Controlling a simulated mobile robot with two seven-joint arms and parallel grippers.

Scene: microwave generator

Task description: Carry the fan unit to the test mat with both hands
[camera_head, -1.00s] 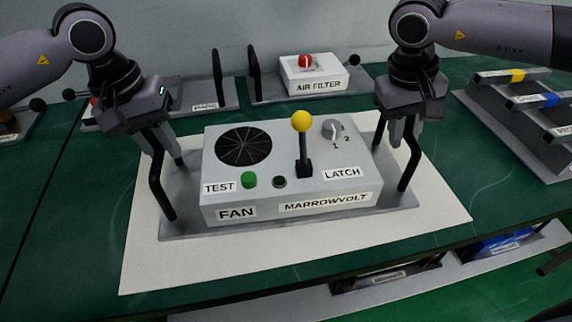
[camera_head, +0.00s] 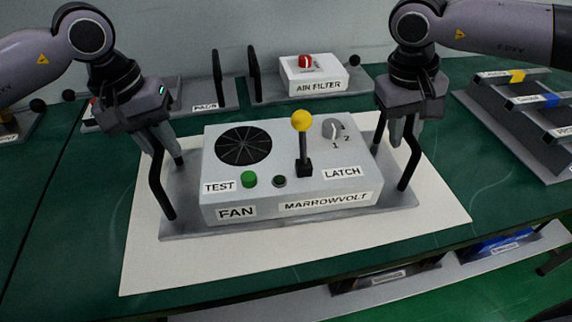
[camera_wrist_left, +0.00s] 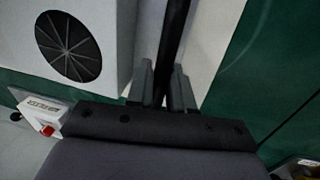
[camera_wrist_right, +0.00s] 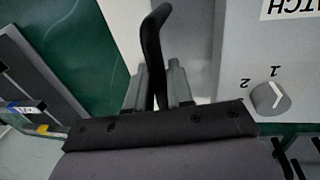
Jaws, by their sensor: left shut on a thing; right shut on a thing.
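The fan unit (camera_head: 290,170) is a grey box on a flat base with a black fan grille, green button, yellow-knobbed lever and a dial. It sits over the white test mat (camera_head: 150,270), inside the mat's edges; whether its base touches the mat I cannot tell. My left gripper (camera_head: 165,158) is shut on the black left handle (camera_head: 157,185); the handle also runs between its fingers in the left wrist view (camera_wrist_left: 172,50). My right gripper (camera_head: 403,140) is shut on the black right handle (camera_head: 409,165), also seen in the right wrist view (camera_wrist_right: 152,40).
Behind stands an air filter box (camera_head: 313,75) on a base with black handles. A rack with coloured labels (camera_head: 525,105) is at the right. The green table (camera_head: 60,215) is bare left of the mat. A lower shelf (camera_head: 400,285) lies below the front edge.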

